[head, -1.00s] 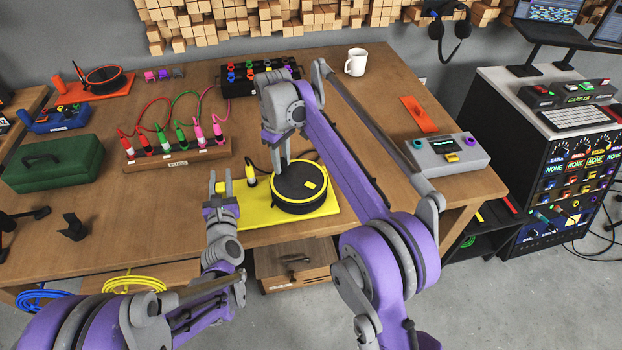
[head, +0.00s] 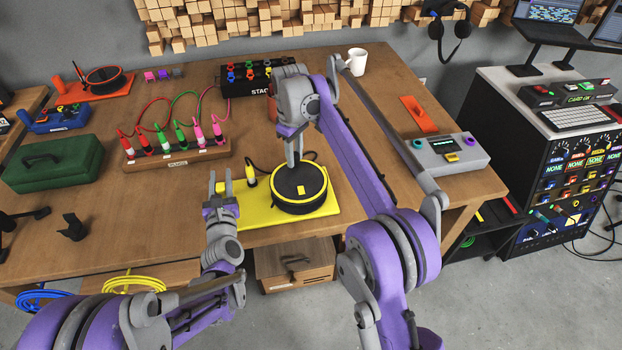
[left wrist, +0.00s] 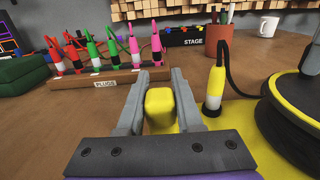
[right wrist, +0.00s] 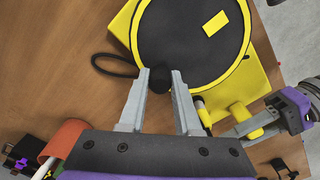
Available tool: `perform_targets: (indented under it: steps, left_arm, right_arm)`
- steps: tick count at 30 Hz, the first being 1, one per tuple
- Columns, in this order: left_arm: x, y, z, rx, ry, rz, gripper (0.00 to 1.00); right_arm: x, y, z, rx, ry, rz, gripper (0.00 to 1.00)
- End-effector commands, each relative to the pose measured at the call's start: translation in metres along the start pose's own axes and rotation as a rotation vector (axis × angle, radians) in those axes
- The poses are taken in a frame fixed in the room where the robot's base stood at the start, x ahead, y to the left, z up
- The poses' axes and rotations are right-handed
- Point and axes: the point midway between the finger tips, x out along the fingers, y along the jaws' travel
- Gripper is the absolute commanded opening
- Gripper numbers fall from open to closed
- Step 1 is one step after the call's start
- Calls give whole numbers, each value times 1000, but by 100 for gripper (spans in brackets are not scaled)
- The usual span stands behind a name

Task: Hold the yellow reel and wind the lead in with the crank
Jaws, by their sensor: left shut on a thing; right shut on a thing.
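The yellow reel has a dark round drum (head: 300,189) with a yellow rim and a yellow mark on top. It sits on a yellow base plate (head: 262,216) at the table's front edge. My left gripper (head: 221,181) is shut on the plate's yellow grip (left wrist: 160,106), seen between its fingers in the left wrist view. My right gripper (head: 294,162) points down at the drum's back edge, shut on the black crank knob (right wrist: 182,100). The lead's yellow and white plug (left wrist: 215,90) stands upright on the plate beside the drum. A loop of dark lead (right wrist: 112,65) shows behind the drum.
A plug rack (head: 180,154) with coloured plugs stands at back left, near a green case (head: 52,165). The black STAGE box (head: 240,78), brown cup (left wrist: 219,41) and white mug (head: 356,62) are behind. A grey device (head: 447,152) is at right.

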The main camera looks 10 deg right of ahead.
Motion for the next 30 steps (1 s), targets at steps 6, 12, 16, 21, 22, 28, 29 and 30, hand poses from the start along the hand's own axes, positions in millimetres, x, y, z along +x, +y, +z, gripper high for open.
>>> perform_targets:
  steps: [6,12,16,21,22,28,29,30]
  left_arm:
    - [0,1,0,1,-1,3,0]
    - [0,1,0,1,-1,3,0]
    - [0,1,0,1,-1,2,0]
    - [0,1,0,0,-1,3,0]
    - [0,2,0,0,-1,3,0]
    - [0,2,0,0,-1,3,0]
    - [0,2,0,0,-1,3,0]
    - [0,2,0,0,-1,3,0]
  right_arm:
    - [0,4,3,0,-1,1,0]
    - [0,4,4,1,-1,1,0]
    - [0,7,8,2,-2,1,0]
    - [-1,12,19,2,-2,1,0]
    - [-1,13,20,2,-2,1,0]
    - [0,16,27,1,-1,0,0]
    - [0,16,27,1,-1,0,0]
    - [0,17,27,1,-1,0,0]
